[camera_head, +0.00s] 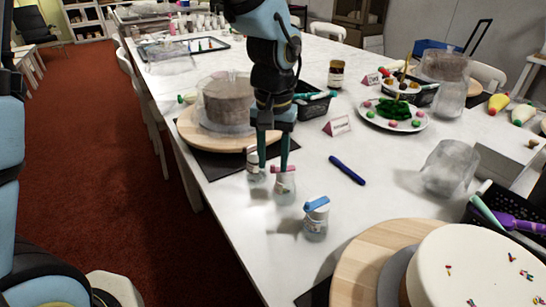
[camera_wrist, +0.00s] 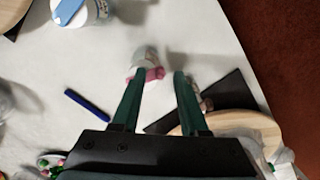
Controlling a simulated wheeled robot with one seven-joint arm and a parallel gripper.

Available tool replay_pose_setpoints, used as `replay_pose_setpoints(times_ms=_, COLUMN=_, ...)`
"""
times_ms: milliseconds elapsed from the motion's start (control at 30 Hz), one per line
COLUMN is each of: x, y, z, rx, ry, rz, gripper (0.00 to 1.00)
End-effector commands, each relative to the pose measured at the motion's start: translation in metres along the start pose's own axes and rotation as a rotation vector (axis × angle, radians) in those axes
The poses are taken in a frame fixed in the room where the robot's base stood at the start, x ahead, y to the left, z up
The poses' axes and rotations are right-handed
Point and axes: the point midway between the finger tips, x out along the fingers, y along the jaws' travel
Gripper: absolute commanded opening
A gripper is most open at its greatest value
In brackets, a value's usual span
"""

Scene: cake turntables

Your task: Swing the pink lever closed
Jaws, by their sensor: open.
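A small clear jar (camera_head: 285,190) with a pink lever (camera_head: 284,171) on its top stands upright on the white table. In the wrist view the pink lever (camera_wrist: 154,74) shows just past the fingertips, by the left finger, with its pale jar (camera_wrist: 145,57) beyond. My gripper (camera_head: 273,169) points down with its two dark green fingers apart and nothing held. One fingertip overlaps the pink lever in the head view; I cannot tell if they touch. The fingertips also show in the wrist view (camera_wrist: 158,77). How far the lever is swung is too small to tell.
A blue-topped jar (camera_head: 316,219) stands to the right front, and another small jar (camera_head: 255,166) is close on the left. A blue pen (camera_head: 347,170) lies to the right. A turntable (camera_head: 196,132) with a covered cake is behind; a white cake (camera_head: 480,270) is in front.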

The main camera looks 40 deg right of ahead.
Motion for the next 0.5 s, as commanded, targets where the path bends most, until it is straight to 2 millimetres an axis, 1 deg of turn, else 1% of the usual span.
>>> replay_pose_setpoints(times_ms=33, x=-0.0001, y=0.0000, z=0.0000, rx=0.000, ry=0.000, rz=0.000, gripper=0.42)
replay_pose_setpoints(times_ms=67, x=-0.0001, y=0.0000, z=0.0000, rx=0.000, ry=0.000, rz=0.000, gripper=0.39)
replay_pose_setpoints(times_ms=400, x=-0.0003, y=0.0000, z=0.0000, rx=0.000, ry=0.000, rz=0.000, gripper=0.01)
replay_pose_setpoints(times_ms=500, x=-0.0003, y=0.0000, z=0.0000, rx=0.000, ry=0.000, rz=0.000, gripper=0.00)
